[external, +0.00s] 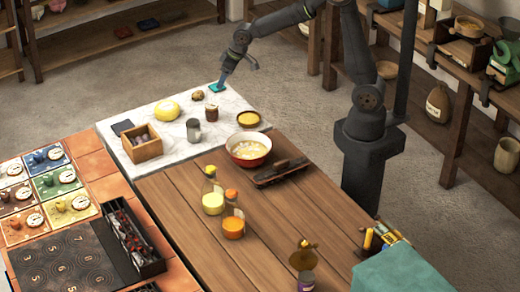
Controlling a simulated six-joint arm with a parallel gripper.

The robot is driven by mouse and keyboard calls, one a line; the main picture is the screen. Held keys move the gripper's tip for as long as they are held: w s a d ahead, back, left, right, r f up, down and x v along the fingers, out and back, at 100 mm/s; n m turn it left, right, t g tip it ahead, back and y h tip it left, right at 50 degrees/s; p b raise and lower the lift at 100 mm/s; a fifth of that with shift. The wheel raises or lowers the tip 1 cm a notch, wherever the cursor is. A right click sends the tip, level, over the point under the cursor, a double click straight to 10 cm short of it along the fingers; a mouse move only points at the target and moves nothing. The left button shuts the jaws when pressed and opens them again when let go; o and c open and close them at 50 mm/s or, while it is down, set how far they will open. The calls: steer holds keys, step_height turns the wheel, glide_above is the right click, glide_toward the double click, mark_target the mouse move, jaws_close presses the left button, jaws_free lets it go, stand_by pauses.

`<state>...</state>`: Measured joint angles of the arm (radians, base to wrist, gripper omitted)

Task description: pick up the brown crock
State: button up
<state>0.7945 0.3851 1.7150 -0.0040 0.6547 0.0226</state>
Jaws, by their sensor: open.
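A small brown crock (211,113) stands upright near the back of the pale marble slab (178,172). My gripper (236,75) is over the slab's back edge, behind and a little to the right of the crock, and apart from it. It is open, with nothing visibly held. A small teal piece (216,87) shows at the lower end of one finger; I cannot tell whether they touch.
Close to the crock are a grey mug (193,130), a brown lump (197,96) and a yellow-filled bowl (248,119). A yellow round (166,110) and a wooden box (142,143) are farther left. A red bowl (248,150) and bottles (213,196) stand nearer the camera.

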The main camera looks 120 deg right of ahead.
mark_target(214, 107)
steer(key=x, duration=1.2)
steer(key=shift+a, duration=0.1)
steer(key=shift+w+a+x, duration=0.1)
steer(key=shift+x, duration=1.25)
steer(key=shift+w+a+x, duration=0.1)
steer(key=shift+a+x, duration=0.05)
steer(key=shift+x, duration=1.25)
steer(key=c, duration=1.2)
steer(key=shift+r, duration=0.15)
